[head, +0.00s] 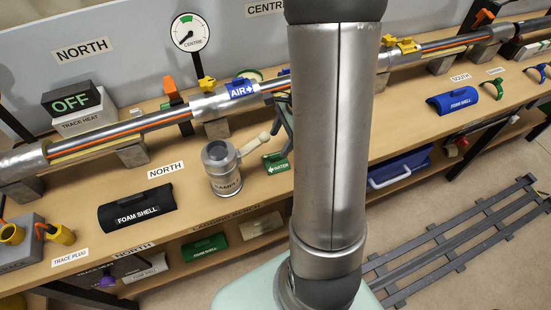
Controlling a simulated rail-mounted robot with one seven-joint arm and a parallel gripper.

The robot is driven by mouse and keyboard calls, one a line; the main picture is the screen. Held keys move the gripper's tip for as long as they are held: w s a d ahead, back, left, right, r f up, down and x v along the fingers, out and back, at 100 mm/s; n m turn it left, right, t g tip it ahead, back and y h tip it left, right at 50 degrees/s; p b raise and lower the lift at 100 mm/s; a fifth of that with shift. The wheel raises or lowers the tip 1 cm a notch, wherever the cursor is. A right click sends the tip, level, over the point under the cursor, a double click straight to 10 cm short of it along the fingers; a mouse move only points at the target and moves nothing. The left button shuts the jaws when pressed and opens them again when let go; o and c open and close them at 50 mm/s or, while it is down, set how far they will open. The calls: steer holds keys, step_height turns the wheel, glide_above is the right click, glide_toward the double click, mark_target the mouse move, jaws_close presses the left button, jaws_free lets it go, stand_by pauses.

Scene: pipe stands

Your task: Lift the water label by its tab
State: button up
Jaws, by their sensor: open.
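The green water label (277,163) lies on the bench's front part, just right of the metal can, with its white WATER lettering facing up. Its right side is close to my arm, and its tab is not clear to me. My gripper (286,122) shows only as a dark piece beside my arm, above and behind the label. The rest of it is hidden behind the arm. It is open, and I see no contact with the label.
The metal can (222,170) with a wooden handle stands left of the label, its handle reaching towards my gripper. The pipe (170,117), carrying a blue AIR label (241,90), runs behind. A black foam shell (137,208) lies at left.

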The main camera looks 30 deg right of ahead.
mark_target(276, 156)
steer(key=shift+x, duration=0.75)
steer(key=f, duration=0.2)
steer(key=a+f, duration=0.1)
steer(key=f, duration=0.1)
steer(key=shift+s+f, duration=0.1)
steer(key=shift+s, duration=0.25)
steer(key=shift+a+f, duration=0.2)
steer(key=shift+f, duration=0.3)
steer(key=c, duration=1)
